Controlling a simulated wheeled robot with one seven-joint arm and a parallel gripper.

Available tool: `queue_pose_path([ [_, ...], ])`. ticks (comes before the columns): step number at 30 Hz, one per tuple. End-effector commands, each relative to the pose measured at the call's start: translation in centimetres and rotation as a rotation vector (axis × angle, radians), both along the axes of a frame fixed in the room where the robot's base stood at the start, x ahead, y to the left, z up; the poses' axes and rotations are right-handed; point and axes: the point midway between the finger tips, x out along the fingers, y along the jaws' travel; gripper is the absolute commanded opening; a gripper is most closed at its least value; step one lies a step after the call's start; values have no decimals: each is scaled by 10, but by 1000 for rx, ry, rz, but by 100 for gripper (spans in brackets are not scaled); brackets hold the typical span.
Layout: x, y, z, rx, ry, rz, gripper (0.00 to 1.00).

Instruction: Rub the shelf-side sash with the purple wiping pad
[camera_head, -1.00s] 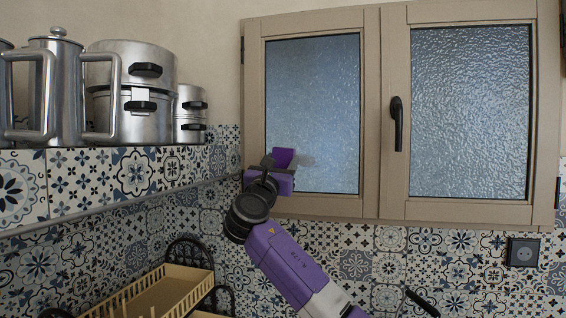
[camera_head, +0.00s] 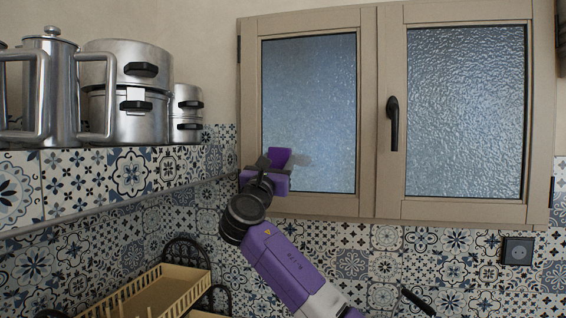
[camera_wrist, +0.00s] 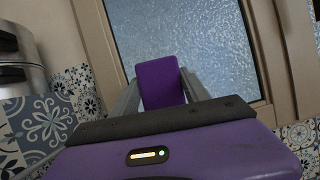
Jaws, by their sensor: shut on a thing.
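The shelf-side sash (camera_head: 311,104) is the left one of the two window sashes, with textured glass in a beige frame. It also fills the upper part of the wrist view (camera_wrist: 180,35). My gripper (camera_head: 272,165) is at the sash's lower left corner. It is shut on the purple wiping pad (camera_head: 281,158), which shows between the fingers in the wrist view (camera_wrist: 160,84). The pad is in front of the lower left of the glass. I cannot tell whether it touches it. A pale smudge (camera_head: 302,160) shows on the glass just right of the pad.
A tiled shelf (camera_head: 90,180) at left holds a metal pitcher (camera_head: 62,95) and stacked pots (camera_head: 128,110), close to the sash. A wooden rack (camera_head: 160,293) stands below the shelf.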

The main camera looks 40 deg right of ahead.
Motion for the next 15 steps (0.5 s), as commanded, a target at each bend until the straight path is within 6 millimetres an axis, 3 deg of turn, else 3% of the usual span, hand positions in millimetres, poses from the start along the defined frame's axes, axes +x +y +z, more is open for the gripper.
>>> queue_pose_path([
  [15, 31, -40, 0, 0, -1, -2, 21],
])
